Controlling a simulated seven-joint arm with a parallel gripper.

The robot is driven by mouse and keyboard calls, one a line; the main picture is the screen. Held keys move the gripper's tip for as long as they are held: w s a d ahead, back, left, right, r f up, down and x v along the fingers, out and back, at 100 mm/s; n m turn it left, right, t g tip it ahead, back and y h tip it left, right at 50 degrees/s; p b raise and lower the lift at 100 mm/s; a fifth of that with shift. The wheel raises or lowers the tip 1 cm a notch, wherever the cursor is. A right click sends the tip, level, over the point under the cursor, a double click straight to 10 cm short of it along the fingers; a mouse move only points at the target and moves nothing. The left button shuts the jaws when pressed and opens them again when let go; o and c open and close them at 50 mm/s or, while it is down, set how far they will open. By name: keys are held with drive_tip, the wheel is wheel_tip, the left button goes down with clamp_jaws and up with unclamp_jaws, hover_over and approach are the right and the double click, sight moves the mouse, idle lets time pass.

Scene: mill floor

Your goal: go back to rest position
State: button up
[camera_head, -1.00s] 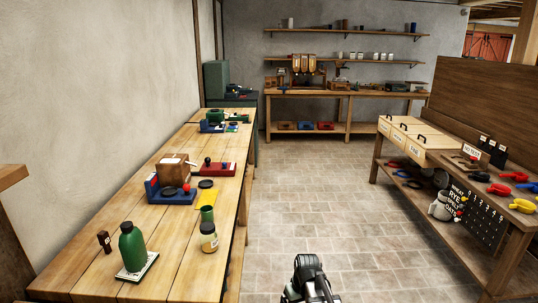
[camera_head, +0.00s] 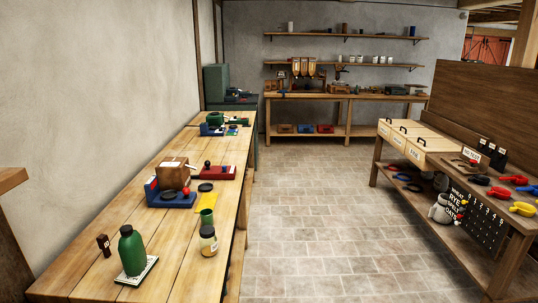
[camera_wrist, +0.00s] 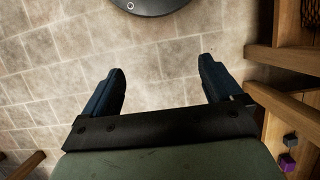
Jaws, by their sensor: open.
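My gripper (camera_wrist: 160,90) shows in the wrist view, pointing down over the tiled floor. Its two dark blue fingers are wide apart with nothing between them. A dark round disc, cut off by the top edge, shows beyond the fingertips. In the head view neither my arm nor my gripper is visible.
A long wooden bench (camera_head: 85,283) on the left carries a green bottle (camera_head: 132,250), a jar (camera_head: 208,241), a green cup (camera_head: 206,217) and a blue device (camera_head: 172,200). A right bench holds wooden boxes (camera_head: 425,147) and coloured scoops. The tiled floor (camera_head: 310,215) between is clear.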

drive_tip(key=s+f+g, duration=0.1)
drive_tip(key=s+f, duration=0.2)
drive_tip(key=s, duration=0.3)
drive_tip(key=s+f+g, duration=0.1)
drive_tip(key=s+f, duration=0.1)
drive_tip(key=s, duration=0.5)
drive_tip(key=shift+f+g, duration=0.3)
drive_tip(key=shift+f, duration=0.1)
